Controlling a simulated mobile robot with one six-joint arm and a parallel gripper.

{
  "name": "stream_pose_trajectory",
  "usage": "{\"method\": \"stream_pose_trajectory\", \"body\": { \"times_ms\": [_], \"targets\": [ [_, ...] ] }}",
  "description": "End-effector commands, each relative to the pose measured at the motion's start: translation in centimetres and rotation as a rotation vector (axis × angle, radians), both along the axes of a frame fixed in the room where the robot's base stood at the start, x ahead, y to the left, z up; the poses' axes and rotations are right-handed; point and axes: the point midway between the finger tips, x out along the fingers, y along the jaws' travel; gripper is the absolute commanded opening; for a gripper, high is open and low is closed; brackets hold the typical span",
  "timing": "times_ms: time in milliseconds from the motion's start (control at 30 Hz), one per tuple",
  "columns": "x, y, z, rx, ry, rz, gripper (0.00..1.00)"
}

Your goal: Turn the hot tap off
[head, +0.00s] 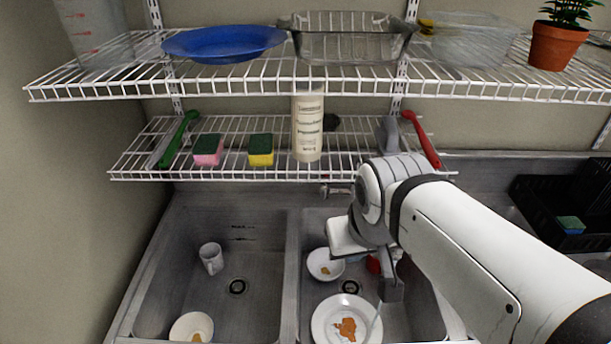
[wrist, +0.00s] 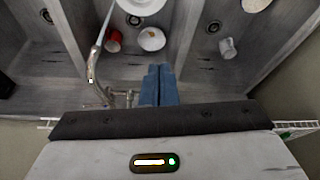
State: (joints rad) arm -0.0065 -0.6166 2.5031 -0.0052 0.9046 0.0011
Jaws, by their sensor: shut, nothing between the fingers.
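The metal tap (wrist: 98,85) stands at the back of the sink in the wrist view, its long spout reaching over a basin. Small fittings at its base (wrist: 122,97) lie just left of my fingers; I cannot tell which is the hot handle. My gripper (wrist: 158,70) has its blue fingers shut together and empty, pointing down beside the tap. I cannot tell whether they touch it. In the head view a bit of tap metal (head: 336,190) shows at the back edge; my arm hides the rest and my fingertips. Whether water runs is unclear.
The right basin holds a plate (head: 324,318), a bowl (head: 313,265) and a red mug (wrist: 114,17). The left basin holds a white mug (head: 211,258) and a bowl (head: 190,326). A wire shelf (head: 230,176) with a bottle (head: 307,125) and sponges hangs above the sink's back.

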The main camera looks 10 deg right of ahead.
Motion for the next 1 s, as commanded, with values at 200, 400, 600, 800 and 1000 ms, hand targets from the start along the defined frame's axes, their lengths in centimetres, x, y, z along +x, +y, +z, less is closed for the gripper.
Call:
{"method": "stream_pose_trajectory", "body": {
  "times_ms": [200, 400, 600, 800, 1000],
  "targets": [
    [0.0, 0.0, 0.0, 0.0, 0.0, 0.0, 0.0],
    [1.7, 0.3, -1.4, 0.015, -0.04, -0.041, 0.0],
    [9.1, 0.0, -6.4, 0.112, -0.24, -0.245, 0.0],
    [17.4, -0.3, -11.6, 0.322, -0.499, -0.465, 0.0],
    [23.3, -0.8, -16.2, 0.602, -0.741, -0.651, 0.0]
  ]
}}
